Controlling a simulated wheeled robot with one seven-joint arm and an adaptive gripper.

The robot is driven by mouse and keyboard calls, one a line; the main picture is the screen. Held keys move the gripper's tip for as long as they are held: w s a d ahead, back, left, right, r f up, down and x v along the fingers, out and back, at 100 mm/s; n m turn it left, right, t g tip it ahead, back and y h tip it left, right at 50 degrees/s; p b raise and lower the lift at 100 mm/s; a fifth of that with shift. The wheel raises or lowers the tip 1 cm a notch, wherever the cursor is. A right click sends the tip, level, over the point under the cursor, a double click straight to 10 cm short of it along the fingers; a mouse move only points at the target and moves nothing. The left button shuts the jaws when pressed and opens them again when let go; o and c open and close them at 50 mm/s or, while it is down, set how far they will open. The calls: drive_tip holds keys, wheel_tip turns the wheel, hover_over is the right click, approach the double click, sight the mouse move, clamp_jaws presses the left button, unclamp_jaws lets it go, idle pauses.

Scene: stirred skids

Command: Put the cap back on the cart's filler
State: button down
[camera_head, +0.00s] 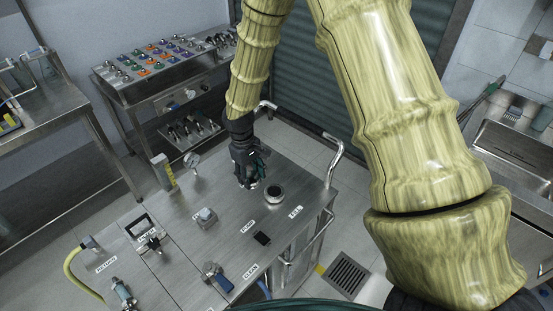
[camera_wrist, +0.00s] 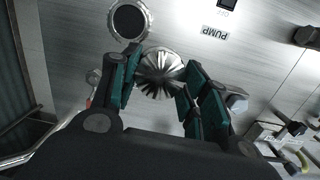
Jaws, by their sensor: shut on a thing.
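My gripper (camera_head: 250,168) points down over the cart's steel top (camera_head: 225,233). In the wrist view its dark green fingers (camera_wrist: 158,80) are shut on a round, ribbed metal cap (camera_wrist: 161,71). In the head view the fingers mostly hide the cap. The filler (camera_head: 274,192) is a round metal collar with a dark open mouth, just right of and nearer than my gripper. In the wrist view the filler (camera_wrist: 129,20) lies above and left of the cap, apart from it. I cannot tell whether the cap touches the cart top.
Several fittings stand on the cart: a gauge (camera_head: 192,161), a grey block (camera_head: 205,217), a blue-handled valve (camera_head: 214,274) and a bent pipe (camera_head: 333,158) at the far right corner. A yellow hose (camera_head: 72,272) runs off the left side.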

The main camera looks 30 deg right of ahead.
sight(275, 191)
drive_tip(key=s+d+r+n+g+p, duration=0.1)
drive_tip(key=s+d+n+p, duration=0.1)
drive_tip(key=d+n+p, duration=0.35)
drive_tip(key=shift+m+h, duration=0.4)
drive_tip(key=shift+m, duration=0.55)
drive_tip(key=shift+w+d+b+x, duration=0.1)
drive_tip(key=shift+w+b+x, duration=0.15)
drive_tip(key=shift+b+x, duration=0.8)
drive_tip(key=shift+w+d+b+x, duration=0.1)
drive_tip(key=shift+w+b+x, duration=0.15)
drive_tip(key=shift+b+x, duration=0.75)
drive_tip(key=shift+w+d+b+x, duration=0.1)
drive_tip(key=shift+w+b+x, duration=0.2)
drive_tip(key=shift+b+x, duration=0.75)
drive_tip(key=shift+x, duration=1.15)
drive_tip(key=shift+w+a, duration=0.15)
drive_tip(key=shift+a, duration=0.05)
drive_tip(key=shift+c, duration=1.8)
unclamp_jaws()
